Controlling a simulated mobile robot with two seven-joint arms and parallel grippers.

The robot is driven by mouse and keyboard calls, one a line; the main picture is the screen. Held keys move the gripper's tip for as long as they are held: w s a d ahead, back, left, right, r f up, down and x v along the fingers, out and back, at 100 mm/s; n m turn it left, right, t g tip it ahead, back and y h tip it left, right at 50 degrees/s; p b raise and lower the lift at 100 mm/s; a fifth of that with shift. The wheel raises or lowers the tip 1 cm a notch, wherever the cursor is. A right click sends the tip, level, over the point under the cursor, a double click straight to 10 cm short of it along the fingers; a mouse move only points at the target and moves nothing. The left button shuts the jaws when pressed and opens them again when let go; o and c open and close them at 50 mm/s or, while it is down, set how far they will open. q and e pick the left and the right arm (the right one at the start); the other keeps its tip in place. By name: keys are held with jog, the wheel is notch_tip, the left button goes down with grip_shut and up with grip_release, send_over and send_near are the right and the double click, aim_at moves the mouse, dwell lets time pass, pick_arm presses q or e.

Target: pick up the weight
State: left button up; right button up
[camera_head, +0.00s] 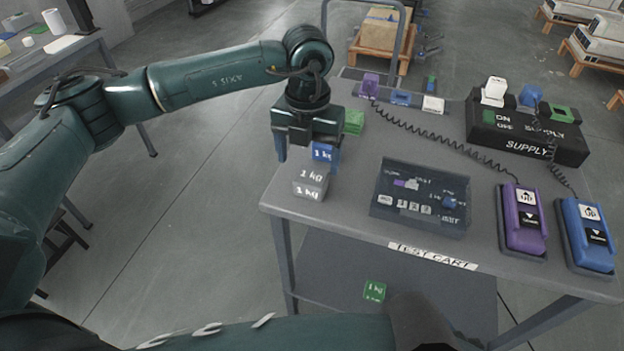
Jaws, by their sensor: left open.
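A green weight (354,122) stands farther back. Another green 1 kg weight (375,290) lies on the lower shelf. My left gripper (308,154) points down over the cart's left edge, open, with its fingers spread. My right gripper is not in view.
Small coloured blocks line the back edge.

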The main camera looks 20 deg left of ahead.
aim_at(312, 175)
pick_arm(q)
jog(key=f, duration=0.7)
jog(key=shift+w+d+f+p, duration=0.15)
jog(key=shift+w+d+p, duration=0.05)
jog(key=shift+w+p, duration=0.2)
jog(key=shift+c, duration=0.2)
grip_shut()
jog(key=shift+w+r, duration=0.1)
jog(key=shift+r, duration=0.15)
